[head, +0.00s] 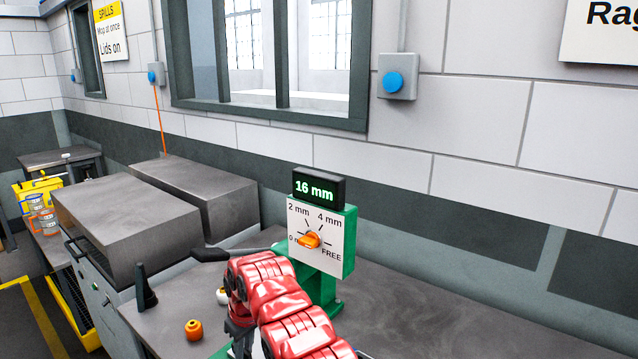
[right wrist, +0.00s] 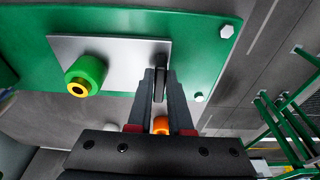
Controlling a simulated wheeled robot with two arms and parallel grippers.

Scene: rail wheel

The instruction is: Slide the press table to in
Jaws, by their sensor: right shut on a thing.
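The press is green with a display (head: 318,188) reading "16 mm" and a dial panel with an orange knob (head: 309,240) between 0 mm and 4 mm. A dark lever (head: 215,254) sticks out to its left. In the right wrist view, the press table is a silver plate (right wrist: 115,52) on a green base (right wrist: 200,35). A green wheel with a yellow hub (right wrist: 85,76) sits on the plate. My right gripper (right wrist: 159,88) is shut on a dark upright handle (right wrist: 161,65) at the plate's edge. In the head view, my red right arm hides most of this. My left gripper is out of view.
An orange wheel (head: 194,329), a white-and-yellow wheel (head: 223,296) and a black cone-shaped post (head: 146,288) stand on the bench left of my arm. Grey boxes (head: 125,205) stand further left. The bench right of the press (head: 430,310) is clear.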

